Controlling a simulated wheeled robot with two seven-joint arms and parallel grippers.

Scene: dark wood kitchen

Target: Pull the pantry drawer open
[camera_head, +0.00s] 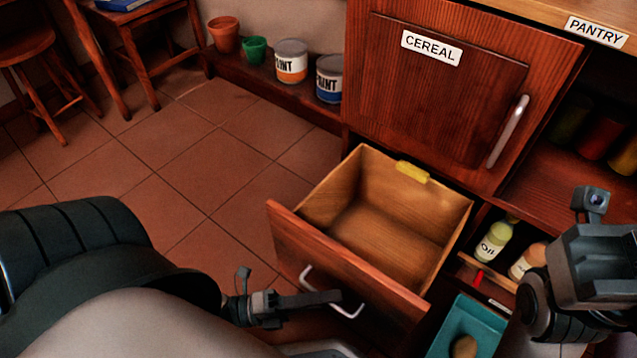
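A wooden drawer (300,238) stands pulled well out below the cereal cabinet. Its inside is bare except for a small yellow piece on the back rim. A curved metal handle (308,274) is on its front. The PANTRY label (597,31) is on the counter edge at the upper right. My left gripper (328,298) is at the drawer front, its fingers overlapping the handle. I cannot tell whether they grip it or how far apart they are. My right gripper (600,265) is at the right edge, partly cut off, with its fingertips not clearly visible.
The cereal cabinet door (440,100) is shut. Right of the drawer are bottles (493,243) on a small rack and a teal bin (468,312). Paint cans (291,62) and pots stand on a low ledge. A stool (30,75) is at the upper left. Tiled floor is clear.

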